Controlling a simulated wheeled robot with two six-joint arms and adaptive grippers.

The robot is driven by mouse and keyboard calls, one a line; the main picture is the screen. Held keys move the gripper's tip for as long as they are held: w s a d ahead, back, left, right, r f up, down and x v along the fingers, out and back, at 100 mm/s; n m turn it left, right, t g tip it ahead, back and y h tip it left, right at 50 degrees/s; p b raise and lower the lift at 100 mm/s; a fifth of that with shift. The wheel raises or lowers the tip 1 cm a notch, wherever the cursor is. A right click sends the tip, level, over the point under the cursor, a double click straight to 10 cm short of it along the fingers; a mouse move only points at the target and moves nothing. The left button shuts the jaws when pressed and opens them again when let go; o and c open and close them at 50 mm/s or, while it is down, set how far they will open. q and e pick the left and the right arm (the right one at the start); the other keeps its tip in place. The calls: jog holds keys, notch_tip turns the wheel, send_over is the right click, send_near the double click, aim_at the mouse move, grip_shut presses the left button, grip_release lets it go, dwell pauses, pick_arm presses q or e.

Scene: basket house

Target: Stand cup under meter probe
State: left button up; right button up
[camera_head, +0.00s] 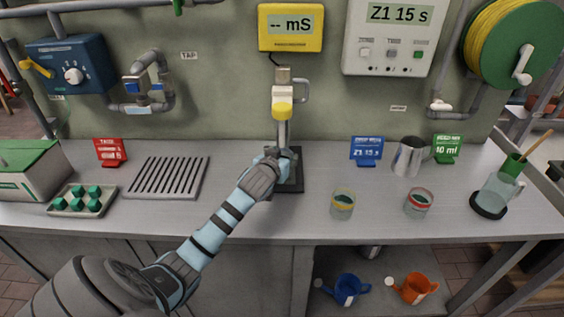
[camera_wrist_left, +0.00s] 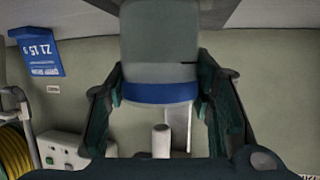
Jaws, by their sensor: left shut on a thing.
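The meter (camera_head: 290,27) on the wall is yellow and reads "-- mS". Its probe (camera_head: 283,108) hangs below, with a yellow part and a grey stem. My left gripper (camera_head: 283,158) is at the dark pad (camera_head: 290,184) below the probe. It is shut on a cup (camera_wrist_left: 160,50), a grey translucent one with a blue band, which lies between both fingers in the left wrist view. The arm hides the cup in the head view, so I cannot tell whether it touches the pad. A pale cylinder (camera_wrist_left: 161,142) shows beyond the band. My right gripper is out of view.
A yellow-rimmed cup (camera_head: 342,205) and a red-rimmed cup (camera_head: 418,203) stand right of the pad. A metal jug (camera_head: 410,156) and signs stand behind. A drain grate (camera_head: 155,177) and tray of green pieces (camera_head: 81,201) are left. The front counter centre is clear.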

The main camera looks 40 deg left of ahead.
pick_arm(q)
jog(key=shift+f, duration=0.45)
jog(key=o, duration=1.3)
jog(key=shift+s+r, duration=0.1)
jog(key=shift+s+d+r, duration=0.1)
jog(key=shift+s+d, duration=0.05)
jog(key=shift+s, duration=0.15)
jog(key=p+v, duration=0.2)
jog(key=v, duration=0.9)
jog(key=shift+p, duration=0.35)
